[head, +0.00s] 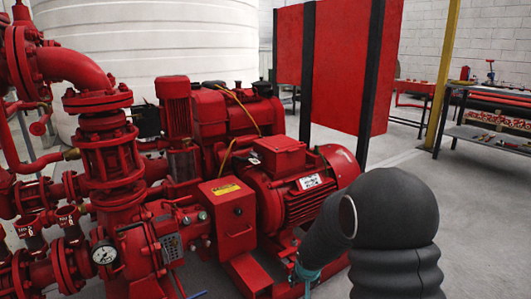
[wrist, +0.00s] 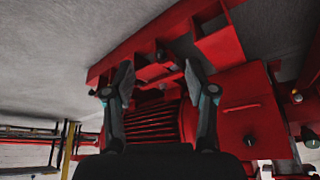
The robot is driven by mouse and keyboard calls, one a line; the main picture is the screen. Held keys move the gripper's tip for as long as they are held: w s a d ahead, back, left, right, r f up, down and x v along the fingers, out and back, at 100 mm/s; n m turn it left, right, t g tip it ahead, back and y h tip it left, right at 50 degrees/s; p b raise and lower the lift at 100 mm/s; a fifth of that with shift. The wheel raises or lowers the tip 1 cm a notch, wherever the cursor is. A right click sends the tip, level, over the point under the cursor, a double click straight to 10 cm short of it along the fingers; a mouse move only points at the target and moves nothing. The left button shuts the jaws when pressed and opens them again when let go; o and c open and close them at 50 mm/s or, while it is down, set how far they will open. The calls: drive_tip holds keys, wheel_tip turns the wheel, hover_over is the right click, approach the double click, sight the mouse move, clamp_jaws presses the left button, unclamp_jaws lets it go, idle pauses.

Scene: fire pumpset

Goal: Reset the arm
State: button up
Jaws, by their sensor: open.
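My gripper (wrist: 160,84) is open in the wrist view, its two dark fingers spread apart with nothing between them. Behind it lie the red ribbed motor (wrist: 152,122) and the red base frame (wrist: 125,58); the gap to them is hard to judge. In the head view my dark arm stands at the lower right and reaches left, in front of the motor (head: 305,190). The gripper's fingers are hidden there; only a teal part of the wrist shows low beside the motor.
Red pipes and flanges (head: 105,150) with a pressure gauge (head: 103,253) fill the left. A red panel (head: 335,65) with black posts and a workbench (head: 490,125) stand behind. Grey floor (head: 480,220) is clear at right.

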drive_tip(key=s+d+r+p, duration=0.2)
drive_tip(key=s+r, duration=1.2)
drive_tip(key=s, duration=0.2)
drive_tip(key=s+d+r+p, duration=0.2)
drive_tip(key=s+r, duration=1.3)
drive_tip(key=s, duration=0.1)
drive_tip(key=shift+s+n+t+p, duration=0.3)
drive_tip(key=shift+s, duration=0.05)
